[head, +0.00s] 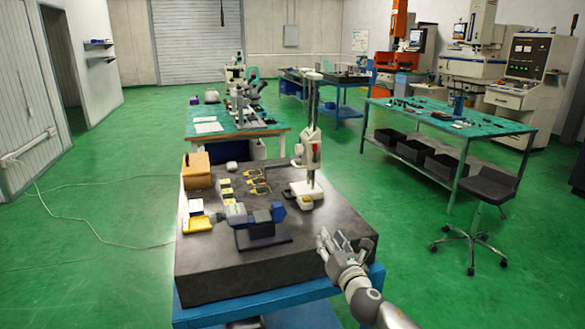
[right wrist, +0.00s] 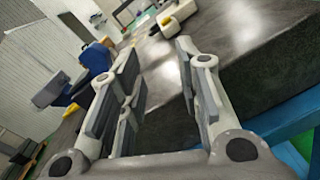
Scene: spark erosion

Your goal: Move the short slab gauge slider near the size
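A height gauge stands upright on the dark slab (head: 300,270). It has a white base (head: 304,197), a tall column (head: 314,100) and a white slider with a red mark (head: 310,150) about midway up. The size setting cannot be read. My right gripper (head: 331,241) is at the slab's front right corner, in front of the gauge and apart from it. It is open and empty. In the right wrist view, its fingers (right wrist: 160,88) are spread, and the white base (right wrist: 178,14) shows beyond them at the top; the slider is not clearly visible there. My left gripper is not in view.
A blue and grey instrument on a dark stand (head: 262,236) sits on the slab left of my gripper. A wooden box (head: 196,170), yellow tray (head: 198,224) and small items lie along the left. A stool (head: 490,187) is at right.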

